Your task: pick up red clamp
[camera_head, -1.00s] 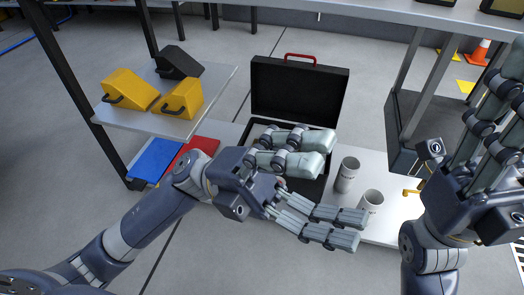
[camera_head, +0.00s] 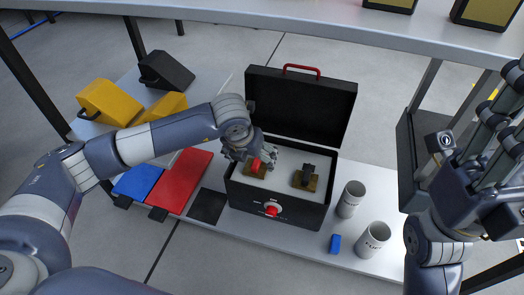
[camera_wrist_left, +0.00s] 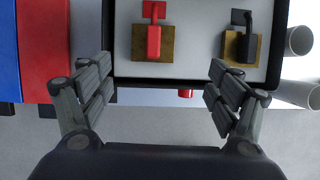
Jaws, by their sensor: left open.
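The red clamp (camera_head: 256,167) stands on a small brown base inside the open black case (camera_head: 275,208), in its left half. In the left wrist view the red clamp (camera_wrist_left: 153,40) is upper centre, between and beyond the fingers. My left gripper (camera_head: 265,158) is over the left side of the case, partly covering the clamp in the head view. In the left wrist view the left gripper (camera_wrist_left: 160,92) has its fingers wide apart with nothing between them. My right gripper (camera_head: 497,135) is at the right edge, empty, fingers spread upward.
A black clamp (camera_head: 307,178) on a similar base stands in the case's right half. Two white cups (camera_head: 351,199) and a blue block (camera_head: 335,243) are right of the case. Blue (camera_head: 138,180) and red (camera_head: 186,182) panels lie left. A shelf edge (camera_head: 300,28) runs above.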

